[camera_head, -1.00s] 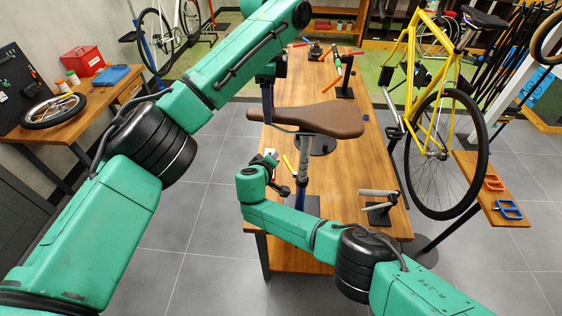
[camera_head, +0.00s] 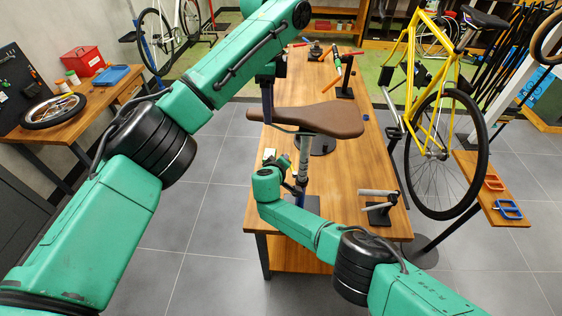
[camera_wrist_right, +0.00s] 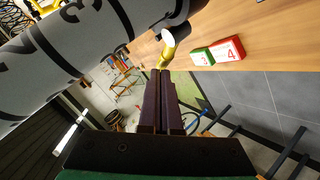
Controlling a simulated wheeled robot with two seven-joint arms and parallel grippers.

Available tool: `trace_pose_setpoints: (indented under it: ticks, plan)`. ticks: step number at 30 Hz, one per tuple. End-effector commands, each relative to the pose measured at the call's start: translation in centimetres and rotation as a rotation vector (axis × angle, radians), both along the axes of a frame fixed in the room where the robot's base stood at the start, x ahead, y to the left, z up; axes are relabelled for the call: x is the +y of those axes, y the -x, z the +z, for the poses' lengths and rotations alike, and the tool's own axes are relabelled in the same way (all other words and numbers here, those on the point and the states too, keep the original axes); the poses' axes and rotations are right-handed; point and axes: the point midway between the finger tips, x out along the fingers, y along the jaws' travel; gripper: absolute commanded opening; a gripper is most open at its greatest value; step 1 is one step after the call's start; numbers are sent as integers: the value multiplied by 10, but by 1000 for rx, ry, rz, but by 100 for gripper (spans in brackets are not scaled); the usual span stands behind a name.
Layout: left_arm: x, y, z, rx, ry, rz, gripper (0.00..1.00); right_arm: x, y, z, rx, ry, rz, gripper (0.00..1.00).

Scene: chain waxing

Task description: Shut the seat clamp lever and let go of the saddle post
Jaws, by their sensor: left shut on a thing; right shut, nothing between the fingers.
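The saddle post (camera_head: 304,152) stands upright in its stand, with the brown saddle (camera_head: 318,118) on top. In the right wrist view the post (camera_wrist_right: 80,55) is a big grey tube with dark markings. My left gripper (camera_head: 268,120) is shut on the saddle post assembly, at the left part of the saddle; the exact contact is unclear. My right gripper (camera_head: 291,190) is low beside the post. Its dark fingers (camera_wrist_right: 160,75) are shut and empty. The yellow clamp lever (camera_wrist_right: 167,52) shows just beyond the fingertips; whether they touch is unclear. The lever is hidden in the head view.
Green and red blocks marked 3 and 4 (camera_wrist_right: 218,51) lie on the wooden bench (camera_head: 345,180). A small black-based stand (camera_head: 378,208) is to the right of the post. A yellow bicycle (camera_head: 435,100) stands right of the bench. The bench's right strip is mostly clear.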

Motion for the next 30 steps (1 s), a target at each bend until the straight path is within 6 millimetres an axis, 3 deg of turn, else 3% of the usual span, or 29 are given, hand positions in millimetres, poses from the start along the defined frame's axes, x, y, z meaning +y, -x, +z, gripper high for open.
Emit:
trace_pose_setpoints:
  ticks: [18, 24, 30]
  plan:
    - [0, -1, 1, -3, 0, 1, 0, 10, 15, 2, 0, 0, 0, 0]
    - [0, -1, 1, -3, 0, 1, 0, 38, 22, 29, 0, -6, 3, 0]
    - [0, -1, 1, -3, 0, 1, 0, 49, 58, 48, 3, -6, 4, 0]
